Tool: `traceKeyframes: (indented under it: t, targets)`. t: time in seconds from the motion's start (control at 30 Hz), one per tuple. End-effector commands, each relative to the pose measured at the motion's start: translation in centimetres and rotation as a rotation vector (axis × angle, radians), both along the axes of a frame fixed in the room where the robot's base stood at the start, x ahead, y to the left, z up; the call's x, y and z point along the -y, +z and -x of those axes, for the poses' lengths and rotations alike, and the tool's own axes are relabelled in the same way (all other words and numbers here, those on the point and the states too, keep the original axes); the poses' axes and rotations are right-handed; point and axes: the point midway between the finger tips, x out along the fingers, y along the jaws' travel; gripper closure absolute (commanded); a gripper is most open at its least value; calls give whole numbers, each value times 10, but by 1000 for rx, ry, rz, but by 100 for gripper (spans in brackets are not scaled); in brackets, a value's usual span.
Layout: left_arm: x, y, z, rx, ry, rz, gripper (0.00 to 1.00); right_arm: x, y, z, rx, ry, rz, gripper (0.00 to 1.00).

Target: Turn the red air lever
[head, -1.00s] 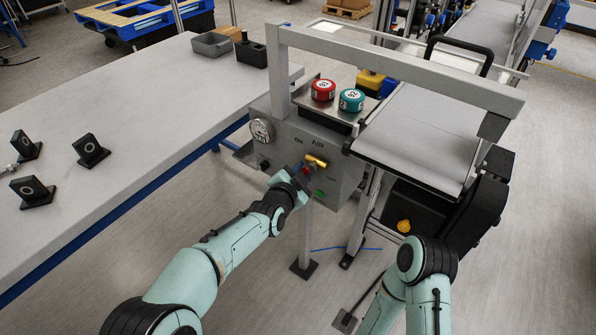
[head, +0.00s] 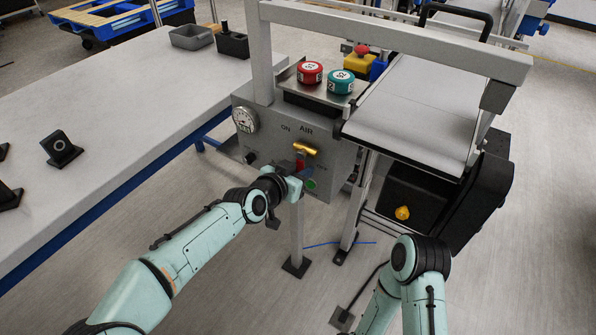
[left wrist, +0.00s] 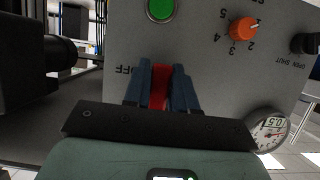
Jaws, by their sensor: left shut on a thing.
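The grey air panel (head: 341,162) carries the brass valve (head: 306,149) under the word AIR, with ON to its upper left. The red lever (head: 299,166) extends below the valve, partly hidden by my left gripper (head: 297,176). In the left wrist view the red lever (left wrist: 159,88) sits between the two blue fingers of my left gripper (left wrist: 161,84), which is shut on it. The word OFF shows beside the fingers there. My right arm is at the lower right in the head view; its gripper is not visible.
A gauge (head: 245,119) and a green button (head: 311,184) are on the panel. A red button (head: 310,72) and a teal button (head: 341,81) stand above it. A grey frame bar (head: 400,48) crosses overhead. A long table (head: 120,110) lies left, a conveyor (head: 420,105) right.

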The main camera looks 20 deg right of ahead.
Motion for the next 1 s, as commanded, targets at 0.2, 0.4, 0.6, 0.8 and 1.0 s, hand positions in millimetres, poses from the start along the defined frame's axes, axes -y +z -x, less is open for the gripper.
traceKeyframes:
  t: [0.2, 0.4, 0.6, 0.8, 1.0]
  targets:
    - [1, 1, 1, -10, 1, 11, 100, 0, -2, 2, -8, -1, -1, 45]
    - [1, 2, 1, -11, 1, 12, 100, 0, -2, 2, -8, -1, -1, 45]
    - [1, 1, 1, -10, 1, 11, 53, 0, -2, 2, -7, -1, 0, 45]
    - [0, 1, 1, -9, 1, 9, 53, 0, -2, 2, -7, -1, 0, 45]
    - [-10, 6, 7, -9, 3, 9, 53, 0, 0, 1, -1, -1, 0, 45]
